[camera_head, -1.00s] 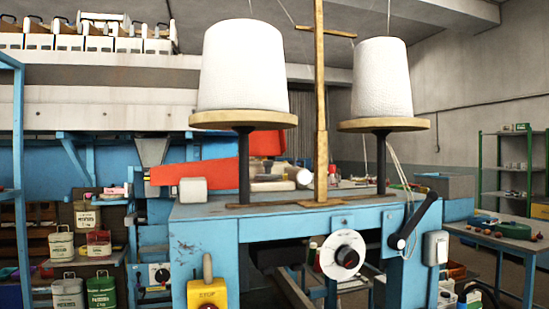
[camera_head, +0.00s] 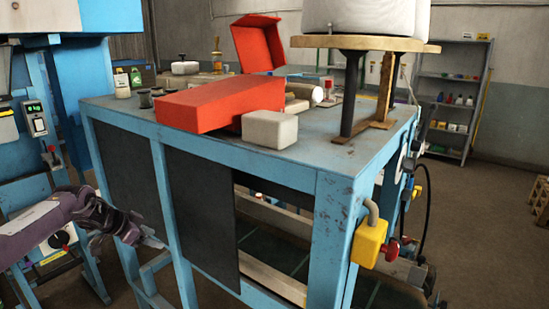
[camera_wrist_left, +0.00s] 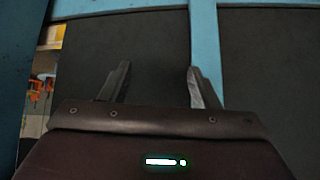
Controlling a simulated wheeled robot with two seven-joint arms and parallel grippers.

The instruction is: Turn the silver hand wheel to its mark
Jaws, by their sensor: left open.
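My left gripper (camera_head: 152,239) reaches in from the left, beside the blue frame of the machine table (camera_head: 165,148) and in front of its dark side panels. In the left wrist view its two fingers (camera_wrist_left: 158,85) stand apart with nothing between them, facing a dark panel (camera_wrist_left: 125,40). The silver hand wheel is not clearly seen. A pale round edge (camera_head: 400,161) at the table's far right side may be a wheel seen edge-on, but I cannot tell. No mark is visible. My right gripper is not in view.
A red box (camera_head: 205,106) and a pale block (camera_head: 269,129) lie on the table top. A yellow box with a red knob (camera_head: 369,243) juts from the near corner. A blue machine (camera_head: 80,95) stands at left.

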